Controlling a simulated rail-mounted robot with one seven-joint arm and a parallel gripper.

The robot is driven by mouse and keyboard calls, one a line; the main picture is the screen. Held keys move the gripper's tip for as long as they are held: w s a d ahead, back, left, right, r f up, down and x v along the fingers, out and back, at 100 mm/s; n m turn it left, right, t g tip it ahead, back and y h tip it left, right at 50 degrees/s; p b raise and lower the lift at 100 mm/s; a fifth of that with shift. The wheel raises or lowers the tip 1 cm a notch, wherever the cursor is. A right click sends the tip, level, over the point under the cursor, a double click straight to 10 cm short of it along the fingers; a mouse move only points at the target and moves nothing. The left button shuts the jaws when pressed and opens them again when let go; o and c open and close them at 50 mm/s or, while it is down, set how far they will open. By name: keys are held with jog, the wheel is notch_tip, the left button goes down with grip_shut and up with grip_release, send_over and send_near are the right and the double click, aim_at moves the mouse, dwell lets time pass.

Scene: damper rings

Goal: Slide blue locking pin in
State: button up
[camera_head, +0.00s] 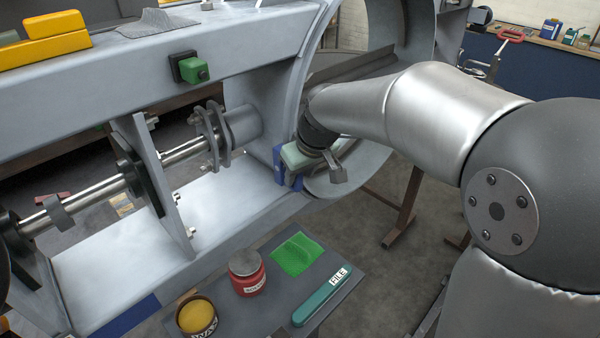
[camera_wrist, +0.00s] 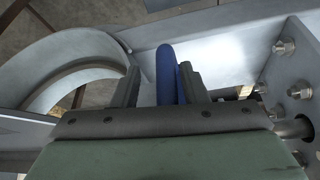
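A blue rounded bar, which looks like the locking pin (camera_wrist: 167,72), stands between my gripper's two fingers in the wrist view. My gripper (camera_wrist: 159,76) is open around it. A gap shows between the bar and the left finger; the bar lies close to the right finger, and I cannot tell whether they touch. In the head view my gripper (camera_head: 314,168) is low beside the grey machine frame, at the foot of the round opening. A blue part (camera_head: 280,166) shows just left of it, partly hidden by the gripper. The hole for the pin cannot be made out.
The grey machine frame (camera_head: 110,85) carries a shaft with rings (camera_head: 212,135) at left. A dark bench (camera_head: 250,312) in front holds a yellow tin (camera_head: 197,317), a red jar (camera_head: 246,273), a green cloth (camera_head: 296,254) and a file (camera_head: 328,296). Bolts (camera_wrist: 284,47) stick out at right in the wrist view.

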jog(key=v, duration=1.7)
jog(key=shift+r, duration=0.25)
jog(key=shift+s+a, duration=0.1)
jog(key=shift+a, duration=0.05)
jog(key=s+d+f+m+g+h, duration=0.1)
jog(key=s+d+f+m, duration=0.2)
jog(key=s+f, duration=0.7)
jog(key=s+d+f+m+g+h, duration=0.1)
jog(key=s+d+f+m+g, duration=0.1)
jog(key=s+d+f, duration=0.5)
jog(key=s+f+m, duration=0.1)
jog(key=s+f, duration=0.2)
jog(key=f, duration=0.3)
jog(key=shift+p, duration=0.3)
